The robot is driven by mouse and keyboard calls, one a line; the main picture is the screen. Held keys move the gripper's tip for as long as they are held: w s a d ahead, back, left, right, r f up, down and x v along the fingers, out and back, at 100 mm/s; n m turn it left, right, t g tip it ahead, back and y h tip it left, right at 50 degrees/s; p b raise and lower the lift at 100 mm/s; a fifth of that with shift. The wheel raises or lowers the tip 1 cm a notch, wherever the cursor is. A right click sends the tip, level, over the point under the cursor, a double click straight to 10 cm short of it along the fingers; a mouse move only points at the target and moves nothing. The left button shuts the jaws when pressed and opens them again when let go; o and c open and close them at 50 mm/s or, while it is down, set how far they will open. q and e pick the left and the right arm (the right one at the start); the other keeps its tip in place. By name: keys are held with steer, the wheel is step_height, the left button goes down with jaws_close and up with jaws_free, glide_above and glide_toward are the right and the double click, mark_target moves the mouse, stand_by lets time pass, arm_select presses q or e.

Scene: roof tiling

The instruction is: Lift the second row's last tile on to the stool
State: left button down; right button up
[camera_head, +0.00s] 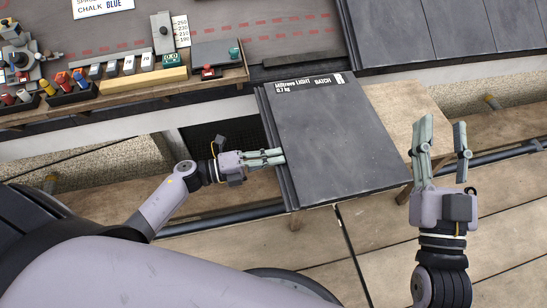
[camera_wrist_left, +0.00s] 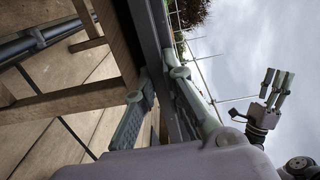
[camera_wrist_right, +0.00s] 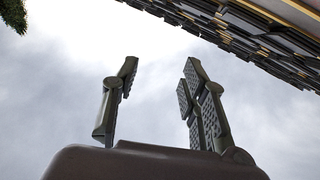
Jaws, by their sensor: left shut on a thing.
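A large dark grey tile (camera_head: 335,140) with white print along its top edge lies flat over the wooden stool (camera_head: 400,105). My left gripper (camera_head: 282,157) is shut on the tile's left edge, with its fingers above and below that edge. In the left wrist view the fingers (camera_wrist_left: 165,95) close around the dark edge, beside the stool's wooden legs. My right gripper (camera_head: 442,140) is open and empty, right of the tile and apart from it. In the right wrist view its fingers (camera_wrist_right: 155,100) stand apart against the sky. The tile hides most of the stool top.
Dark tiles (camera_head: 440,30) lie on the roof at the upper right. A wooden ledge (camera_head: 125,88) at the left holds tools, small blocks and a yellow bar (camera_head: 128,81). A printed sign (camera_head: 102,6) lies at the top. Scaffold planks (camera_head: 250,245) below are mostly clear.

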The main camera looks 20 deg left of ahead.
arm_select(q)
steer(key=shift+r, duration=0.15)
arm_select(e)
steer(key=shift+d+f, duration=0.1)
steer(key=shift+f, duration=0.1)
steer(key=shift+r, duration=0.1)
arm_select(q)
steer(key=shift+f, duration=0.25)
steer(key=shift+f+b, duration=0.1)
steer(key=shift+b, duration=0.2)
arm_select(e)
steer(key=shift+s+r+t, duration=0.25)
steer(key=shift+r+t, duration=0.05)
steer(key=shift+r, duration=0.2)
steer(key=shift+s+r+t, duration=0.2)
steer(key=shift+r+t, duration=0.1)
steer(key=shift+r, duration=0.2)
steer(key=shift+s+r, duration=0.1)
steer(key=shift+r, duration=0.05)
arm_select(q)
steer(key=shift+f+b, duration=0.4)
steer(key=shift+f, duration=0.1)
arm_select(e)
steer(key=shift+s+r+t+y, duration=0.25)
steer(key=shift+s+r+t, duration=0.2)
steer(key=shift+r+t, duration=0.2)
steer(key=shift+s+r+t+y, duration=0.25)
steer(key=shift+s+r+t, duration=0.25)
steer(key=shift+r, duration=0.25)
steer(key=shift+s+r, duration=0.2)
